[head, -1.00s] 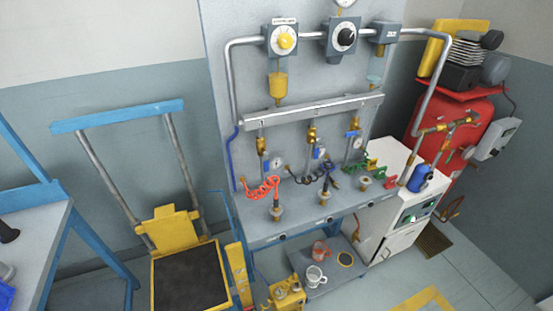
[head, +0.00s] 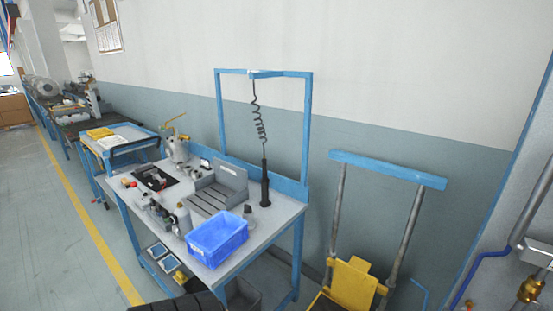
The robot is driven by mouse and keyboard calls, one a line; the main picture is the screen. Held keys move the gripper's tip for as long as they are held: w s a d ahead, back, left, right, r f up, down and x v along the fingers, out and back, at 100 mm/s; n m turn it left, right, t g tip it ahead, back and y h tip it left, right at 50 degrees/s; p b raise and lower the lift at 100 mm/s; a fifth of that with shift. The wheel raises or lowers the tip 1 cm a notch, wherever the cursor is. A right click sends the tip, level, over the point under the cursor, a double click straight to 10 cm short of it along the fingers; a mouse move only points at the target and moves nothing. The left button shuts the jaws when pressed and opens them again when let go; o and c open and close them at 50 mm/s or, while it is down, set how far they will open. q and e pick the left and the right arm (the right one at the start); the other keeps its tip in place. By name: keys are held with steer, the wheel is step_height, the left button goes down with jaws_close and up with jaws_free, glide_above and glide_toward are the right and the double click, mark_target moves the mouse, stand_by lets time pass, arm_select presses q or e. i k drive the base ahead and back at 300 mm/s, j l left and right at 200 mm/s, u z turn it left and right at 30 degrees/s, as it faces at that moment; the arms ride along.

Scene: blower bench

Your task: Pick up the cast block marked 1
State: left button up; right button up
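I cannot make out a cast block with a readable mark 1 in the head view. A workbench (head: 283,212) with a blue frame stands left of centre. On it are a blue bin (head: 222,248), a grey ribbed fixture (head: 215,195) and several small metal parts (head: 155,207). The bin's inside looks empty from here, though its near wall hides part of it. Neither of my grippers is in view.
A dark driver-like tool (head: 265,185) hangs on a coiled cord above the bench. A yellow cart (head: 352,283) with a blue handle (head: 385,168) stands to the right. More benches (head: 75,128) line the wall at left. The floor (head: 60,230) left of the yellow line is clear.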

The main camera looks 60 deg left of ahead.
mark_target(179, 165)
steer(key=u, duration=2.7)
steer(key=i+j+u, duration=0.9)
steer(key=i, duration=0.25)
steer(key=i+j+u, duration=0.25)
steer(key=i, duration=0.3)
steer(key=i+u, duration=0.3)
steer(key=i, duration=0.3)
steer(key=i+z, duration=0.4)
steer(key=i+j+z, duration=0.25)
steer(key=z, duration=0.2)
steer(key=i+j+z, duration=0.85)
steer(key=k+l, duration=0.1)
